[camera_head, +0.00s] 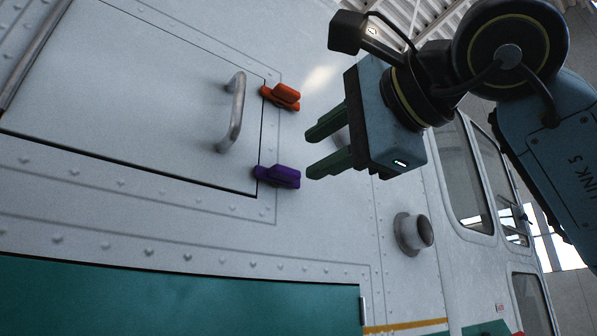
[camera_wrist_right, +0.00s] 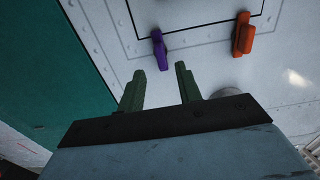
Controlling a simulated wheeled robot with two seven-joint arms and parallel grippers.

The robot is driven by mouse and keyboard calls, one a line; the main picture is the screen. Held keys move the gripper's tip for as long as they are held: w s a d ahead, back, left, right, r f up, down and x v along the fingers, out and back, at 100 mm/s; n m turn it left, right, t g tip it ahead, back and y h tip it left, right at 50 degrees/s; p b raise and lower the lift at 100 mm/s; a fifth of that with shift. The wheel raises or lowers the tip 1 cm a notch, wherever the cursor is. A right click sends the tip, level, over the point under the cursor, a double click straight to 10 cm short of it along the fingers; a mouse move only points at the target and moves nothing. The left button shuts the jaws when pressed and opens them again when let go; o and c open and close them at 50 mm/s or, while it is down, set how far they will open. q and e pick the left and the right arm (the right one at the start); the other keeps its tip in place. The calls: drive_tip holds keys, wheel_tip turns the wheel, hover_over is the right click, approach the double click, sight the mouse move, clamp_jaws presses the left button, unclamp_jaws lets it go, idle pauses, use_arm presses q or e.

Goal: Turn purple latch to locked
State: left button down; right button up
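The purple latch (camera_head: 278,176) sits at the lower right corner of a white hatch panel (camera_head: 150,90) on the helicopter's side. In the head view it lies roughly level, its left end by the panel's edge. My right gripper (camera_head: 308,154) is open and empty, to the right of the latch and apart from it, its two green fingers pointing left. In the right wrist view the purple latch (camera_wrist_right: 159,50) lies ahead of the open fingers (camera_wrist_right: 159,78), a little above the left fingertip. My left gripper is in neither view.
An orange latch (camera_head: 281,97) sits above the purple one on the same panel edge. A grey bar handle (camera_head: 233,112) stands out from the panel left of the latches. A round grey knob (camera_head: 413,233) protrudes at the lower right. Windows (camera_head: 467,180) are farther right.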

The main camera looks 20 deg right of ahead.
drive_tip(key=b+v, duration=0.1)
drive_tip(key=v, duration=0.5)
drive_tip(key=shift+s, duration=0.4)
drive_tip(key=shift+w+d, duration=0.1)
